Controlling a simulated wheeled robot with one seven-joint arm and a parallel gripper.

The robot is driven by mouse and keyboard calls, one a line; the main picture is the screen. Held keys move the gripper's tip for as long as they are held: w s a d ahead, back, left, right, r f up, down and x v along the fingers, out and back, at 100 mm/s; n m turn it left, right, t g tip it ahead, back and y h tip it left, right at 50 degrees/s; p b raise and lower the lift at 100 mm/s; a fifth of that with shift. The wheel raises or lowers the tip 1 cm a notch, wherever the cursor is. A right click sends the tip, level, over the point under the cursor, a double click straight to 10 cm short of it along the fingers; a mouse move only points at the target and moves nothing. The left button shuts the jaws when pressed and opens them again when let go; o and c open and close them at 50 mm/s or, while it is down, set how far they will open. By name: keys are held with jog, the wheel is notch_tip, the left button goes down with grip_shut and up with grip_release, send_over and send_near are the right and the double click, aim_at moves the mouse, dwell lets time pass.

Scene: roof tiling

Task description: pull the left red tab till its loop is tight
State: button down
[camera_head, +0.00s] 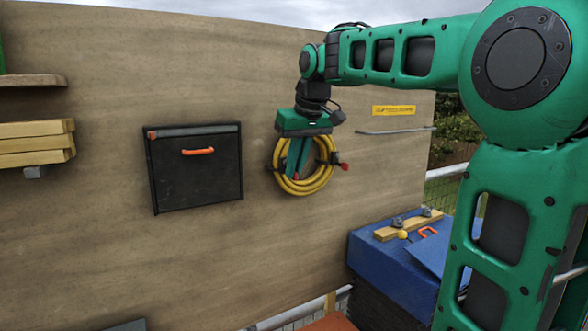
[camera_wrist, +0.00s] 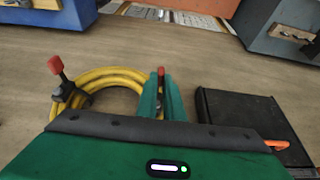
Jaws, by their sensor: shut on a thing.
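A yellow hose coil (camera_head: 317,185) hangs on the wooden wall and also shows in the wrist view (camera_wrist: 88,77). Dark straps sit at its left and right sides. The right red tab (camera_head: 345,167) sticks out to the right and stands free; the wrist view is turned round, so it shows at left there (camera_wrist: 55,65). My gripper (camera_head: 297,174) points down in front of the coil. Its two green fingers (camera_wrist: 162,88) are shut on the left red tab (camera_wrist: 160,72), whose tip shows between them. The left loop is mostly hidden, so I cannot tell how tight it is.
A black box (camera_head: 198,175) with an orange handle is on the wall left of the coil. A metal rail (camera_head: 395,131) and yellow label (camera_head: 394,110) are at right. A blue bench (camera_head: 368,262) with a wooden bar (camera_head: 408,226) stands below right. Wall around the coil is clear.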

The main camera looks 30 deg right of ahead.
jog(key=shift+s, duration=1.75)
jog(key=c, duration=1.3)
grip_release()
jog(key=shift+c, duration=0.2)
jog(key=s, duration=0.6)
jog(key=s+d+f+m+g, duration=0.1)
jog(key=s+f+m+g, duration=0.1)
jog(key=s+f, duration=0.9)
jog(key=s+d+f+m+g, duration=0.2)
jog(key=s+f+m, duration=0.2)
jog(key=s+f, duration=0.8)
notch_tip(320, 180, down, 3)
jog(key=shift+d+r, duration=0.2)
jog(key=shift+d, duration=0.05)
